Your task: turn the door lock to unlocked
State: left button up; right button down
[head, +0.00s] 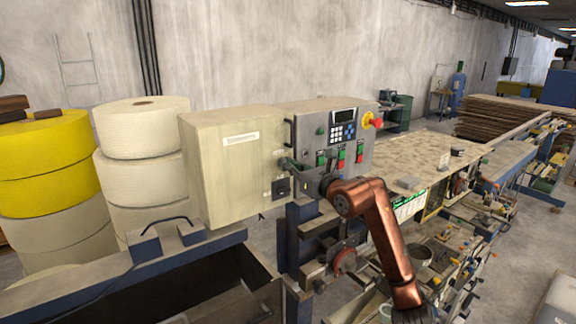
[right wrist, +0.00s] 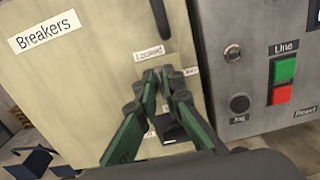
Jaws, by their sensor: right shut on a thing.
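The beige breaker cabinet (head: 222,175) fills the left of the right wrist view, with its "Breakers" label (right wrist: 48,37). My right gripper (head: 287,163) reaches the right edge of its door. In the right wrist view the fingertips (right wrist: 163,76) are closed together just below a small label (right wrist: 149,53) that seems to read "Locked". They are shut on the door lock, which the fingers hide, so its angle cannot be told. A second small label (right wrist: 190,72) is partly hidden right of the fingertips. My left gripper is in neither view.
A dark door handle (right wrist: 160,18) is just above the lock. The grey control panel (head: 330,140) with keypad, green and red buttons and a red emergency knob (head: 376,119) adjoins on the right. White rolls (head: 140,130) stand left of the cabinet.

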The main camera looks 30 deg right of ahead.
jog(key=m+b, duration=0.3)
jog(key=m, duration=0.3)
jog(key=m+b, duration=0.3)
jog(key=m, duration=0.2)
jog(key=d+f+m+b, duration=0.1)
jog(key=m+b, duration=0.2)
jog(key=m, duration=0.3)
jog(key=shift+m, duration=0.3)
dwell(0.6)
jog(key=c, duration=2.1)
grip_release()
jog(key=shift+d, duration=0.15)
jog(key=shift+s, duration=0.1)
jog(key=s, duration=1.1)
jog(key=shift+s+d, duration=0.4)
